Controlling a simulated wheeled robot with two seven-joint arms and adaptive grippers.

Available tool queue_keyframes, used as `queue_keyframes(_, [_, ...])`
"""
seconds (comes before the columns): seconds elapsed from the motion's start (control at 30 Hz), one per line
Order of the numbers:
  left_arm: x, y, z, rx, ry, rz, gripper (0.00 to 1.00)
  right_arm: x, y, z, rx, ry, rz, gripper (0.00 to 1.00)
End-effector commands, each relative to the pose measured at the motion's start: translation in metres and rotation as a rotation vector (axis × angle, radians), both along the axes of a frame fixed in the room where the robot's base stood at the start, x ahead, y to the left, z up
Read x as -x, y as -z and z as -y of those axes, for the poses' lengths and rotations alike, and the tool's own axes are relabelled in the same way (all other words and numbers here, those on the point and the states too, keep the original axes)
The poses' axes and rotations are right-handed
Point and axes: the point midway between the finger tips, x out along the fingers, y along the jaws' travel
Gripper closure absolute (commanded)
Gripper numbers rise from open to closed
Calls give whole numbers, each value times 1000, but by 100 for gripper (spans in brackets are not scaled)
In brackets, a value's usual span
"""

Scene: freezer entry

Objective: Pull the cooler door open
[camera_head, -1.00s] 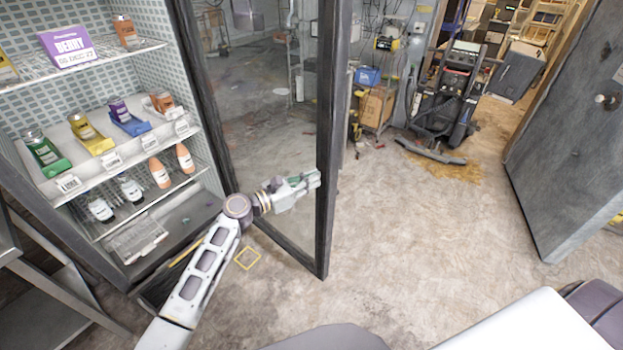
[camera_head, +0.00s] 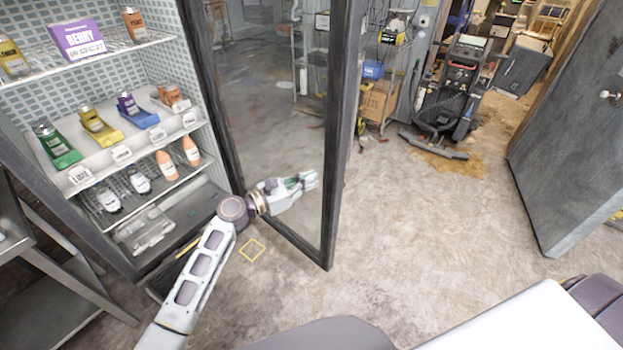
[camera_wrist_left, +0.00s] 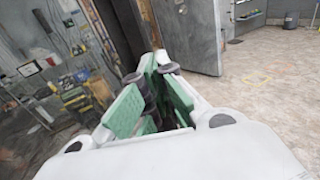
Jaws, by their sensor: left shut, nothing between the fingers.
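The cooler door (camera_head: 336,150), a dark frame around a glass pane (camera_head: 270,110), stands swung out from the cooler (camera_head: 120,160) at left, so the shelves are exposed. My left gripper (camera_head: 314,180) is shut and empty. In the head view it lies across the lower glass, on the shelf side, with its tips just left of the door's free-edge frame. I cannot tell whether it touches the door. In the left wrist view the green-padded fingers (camera_wrist_left: 153,72) point past a dark upright edge; nothing is between them. My right gripper is not in view.
A metal rack (camera_head: 50,250) is at lower left. A black wheeled machine (camera_head: 450,95) and a grey door (camera_head: 570,130) stand beyond. The floor (camera_head: 420,230) right of the cooler door is clear.

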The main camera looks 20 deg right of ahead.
Motion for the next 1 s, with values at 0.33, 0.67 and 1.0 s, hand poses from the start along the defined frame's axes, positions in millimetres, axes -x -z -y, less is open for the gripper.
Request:
queue_keyframes(0.33, [17,1,-32,0,0,1,100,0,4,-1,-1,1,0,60])
queue_keyframes(0.67, [32,1,-59,0,0,0,100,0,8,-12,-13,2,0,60])
queue_keyframes(1.0, [36,0,-65,1,0,0,100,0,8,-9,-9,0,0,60])
